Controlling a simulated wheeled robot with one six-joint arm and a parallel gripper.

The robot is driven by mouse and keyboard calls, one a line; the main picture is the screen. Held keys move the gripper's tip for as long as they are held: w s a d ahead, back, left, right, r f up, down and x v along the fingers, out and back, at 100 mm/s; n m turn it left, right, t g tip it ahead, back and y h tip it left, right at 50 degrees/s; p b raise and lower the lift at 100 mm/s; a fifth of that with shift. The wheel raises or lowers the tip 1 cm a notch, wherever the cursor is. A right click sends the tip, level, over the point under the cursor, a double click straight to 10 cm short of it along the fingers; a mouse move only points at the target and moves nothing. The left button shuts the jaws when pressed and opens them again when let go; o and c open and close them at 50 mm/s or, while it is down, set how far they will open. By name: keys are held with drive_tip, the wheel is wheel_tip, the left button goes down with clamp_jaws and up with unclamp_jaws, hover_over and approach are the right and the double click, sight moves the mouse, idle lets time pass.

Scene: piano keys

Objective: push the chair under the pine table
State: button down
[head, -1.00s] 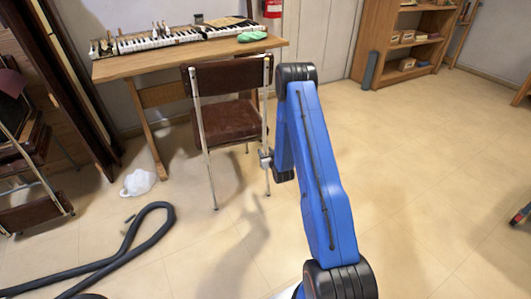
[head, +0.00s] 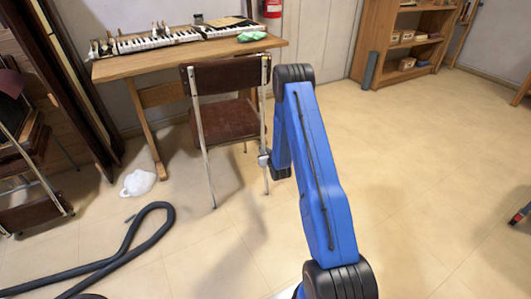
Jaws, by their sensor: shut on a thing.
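The chair (head: 226,120) has a dark brown back and seat on pale metal legs. It stands upright in front of the pine table (head: 150,70), its back toward me and its seat close to the table's front edge. My gripper (head: 264,160) is at the chair's right rear leg, shut on that leg below seat height. My blue arm hides part of the floor right of the chair, and the fingertips are small and partly hidden.
Piano keys (head: 180,36) and a green cloth (head: 251,36) lie on the table. A white crumpled bag (head: 138,183) and a dark hose (head: 140,232) lie on the floor at left. A shelf (head: 405,45) stands back right.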

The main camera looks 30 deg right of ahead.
drive_tip(key=shift+w+a+r, duration=0.1)
drive_tip(key=shift+w+a, duration=0.15)
drive_tip(key=shift+w, duration=0.65)
drive_tip(key=shift+w+a+r, duration=0.1)
drive_tip(key=shift+w+a, duration=0.1)
drive_tip(key=shift+w, duration=0.75)
drive_tip(key=w+a, duration=0.2)
drive_tip(key=w, duration=0.8)
drive_tip(key=shift+w, duration=0.2)
drive_tip(key=shift+w+a, duration=0.2)
drive_tip(key=shift+w, duration=1.05)
drive_tip(key=shift+w+a, duration=0.2)
drive_tip(key=shift+w, duration=1)
drive_tip(key=c, duration=1.4)
unclamp_jaws()
drive_tip(key=shift+o, duration=0.2)
drive_tip(key=shift+s+f, duration=0.1)
